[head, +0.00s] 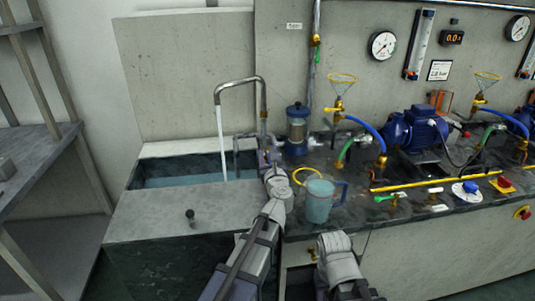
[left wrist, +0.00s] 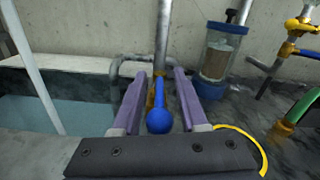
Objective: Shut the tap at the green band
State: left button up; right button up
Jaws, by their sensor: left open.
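My left gripper (head: 265,158) is at the base of the sink spout (head: 240,84). In the left wrist view its purple fingers (left wrist: 157,102) are open, one on each side of a blue lever (left wrist: 158,116). The round lever end points toward the camera, and a yellow fitting shows behind it on the upright pipe (left wrist: 162,40). Water (head: 222,145) runs from the spout into the sink. I make out no clear green band by this lever. A small green handle (head: 317,57) is on the wall pipe higher up. My right forearm shows low in the head view, its fingers hidden.
A blue-capped filter (head: 297,130) stands right of the left gripper. A jug (head: 319,199) and a yellow ring (head: 305,176) are close by on the bench. Another green handle (head: 386,198) is at the yellow pipe (head: 435,182). A blue pump (head: 416,128) stands farther right.

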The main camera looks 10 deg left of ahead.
pick_arm(q)
jog(key=shift+w+a, duration=0.2)
jog(key=shift+w, duration=0.2)
grip_shut()
dwell(1.2)
